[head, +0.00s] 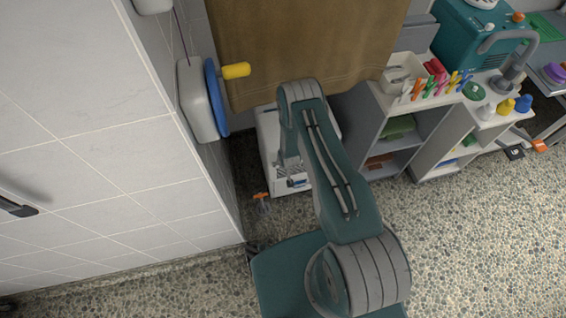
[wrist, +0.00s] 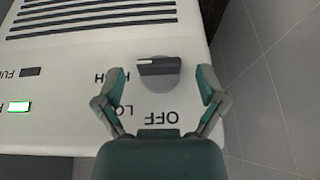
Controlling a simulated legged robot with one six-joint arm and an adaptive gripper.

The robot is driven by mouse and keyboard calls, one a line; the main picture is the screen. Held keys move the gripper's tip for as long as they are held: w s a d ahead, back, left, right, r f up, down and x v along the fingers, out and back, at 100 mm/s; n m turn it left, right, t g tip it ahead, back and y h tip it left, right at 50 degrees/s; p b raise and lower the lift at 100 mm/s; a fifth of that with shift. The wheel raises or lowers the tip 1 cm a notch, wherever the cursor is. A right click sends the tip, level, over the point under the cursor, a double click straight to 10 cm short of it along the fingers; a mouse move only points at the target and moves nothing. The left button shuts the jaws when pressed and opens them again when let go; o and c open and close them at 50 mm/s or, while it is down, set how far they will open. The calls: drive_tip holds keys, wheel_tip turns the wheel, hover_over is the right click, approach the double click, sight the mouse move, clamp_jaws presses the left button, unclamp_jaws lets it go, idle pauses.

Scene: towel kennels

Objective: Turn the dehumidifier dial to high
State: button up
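The dehumidifier (wrist: 60,60) is a white box with dark vent slots, seen upside down in the wrist view. Its grey dial (wrist: 158,74) has a dark bar grip lying nearly level, with a pale mark at its left end. That mark faces left, towards the partly hidden HIGH label. OFF reads below the dial and LOW, partly covered, at lower left. My gripper (wrist: 158,88) is open, with one finger on each side of the dial and gaps between. In the head view the dehumidifier (head: 268,135) stands low behind my arm, which hides its dial.
A green-lit indicator (wrist: 18,106) and a dark one (wrist: 30,72) are on the panel. A tiled wall stands left, with a grey-and-blue wall reel (head: 200,100) with a yellow handle. A brown towel (head: 300,45) hangs behind. Shelves (head: 400,125) stand right; the speckled floor is open at lower right.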

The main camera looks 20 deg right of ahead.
drive_tip(key=v, duration=1.2)
idle(0.5)
wheel_tip(320, 180, up, 35)
drive_tip(key=s+r+t, duration=0.1)
drive_tip(key=s+r, duration=1.7)
drive_tip(key=s, duration=0.5)
drive_tip(key=shift+a+r, duration=0.15)
drive_tip(key=shift+r, duration=0.15)
